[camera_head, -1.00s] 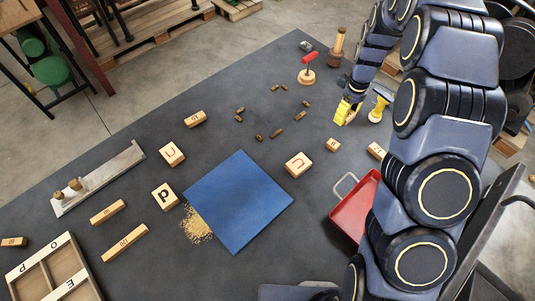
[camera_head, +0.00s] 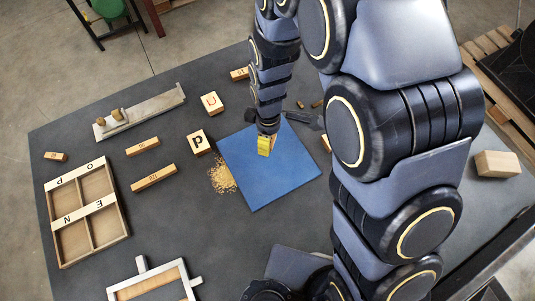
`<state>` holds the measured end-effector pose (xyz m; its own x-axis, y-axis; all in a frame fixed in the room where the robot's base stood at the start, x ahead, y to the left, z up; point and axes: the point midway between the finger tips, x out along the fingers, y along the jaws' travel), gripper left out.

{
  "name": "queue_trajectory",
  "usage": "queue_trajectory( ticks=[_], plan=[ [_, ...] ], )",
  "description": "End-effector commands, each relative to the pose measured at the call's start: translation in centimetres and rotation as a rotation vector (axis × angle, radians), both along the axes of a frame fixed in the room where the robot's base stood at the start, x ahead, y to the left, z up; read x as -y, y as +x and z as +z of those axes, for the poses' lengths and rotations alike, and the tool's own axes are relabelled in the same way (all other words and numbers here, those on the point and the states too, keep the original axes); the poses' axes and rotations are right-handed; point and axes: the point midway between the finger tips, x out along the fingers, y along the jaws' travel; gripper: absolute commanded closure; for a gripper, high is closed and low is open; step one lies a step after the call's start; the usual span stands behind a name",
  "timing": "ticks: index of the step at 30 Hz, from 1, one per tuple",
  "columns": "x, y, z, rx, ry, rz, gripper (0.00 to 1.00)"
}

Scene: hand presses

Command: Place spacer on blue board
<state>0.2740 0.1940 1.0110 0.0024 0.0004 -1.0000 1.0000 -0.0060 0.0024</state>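The blue board (camera_head: 285,182) lies flat on the dark table in the middle of the head view. My gripper (camera_head: 266,146) points down over the upper part of the board, with yellow at its tip. A light brown edge shows beside the yellow, but it is too small to tell whether this is a held piece or part of the gripper. Finger opening and any contact with the board cannot be made out. No piece is clearly identifiable as the spacer. My arm hides the table at the upper right.
Lettered blocks (camera_head: 201,142) and (camera_head: 211,103) stand left of the board, near a pile of sawdust (camera_head: 222,176). A divided wooden tray (camera_head: 122,231) and a metal bar (camera_head: 160,107) lie farther left. A frame (camera_head: 111,292) is at the front.

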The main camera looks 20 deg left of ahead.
Motion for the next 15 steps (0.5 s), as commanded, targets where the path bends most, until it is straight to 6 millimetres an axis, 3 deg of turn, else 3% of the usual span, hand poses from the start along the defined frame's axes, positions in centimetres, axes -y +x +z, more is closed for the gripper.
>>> queue_trajectory(
  ticks=[15],
  plan=[
    [-0.1, -0.2, -5.7, -0.002, -0.001, 0.005, 0.75]
  ],
)
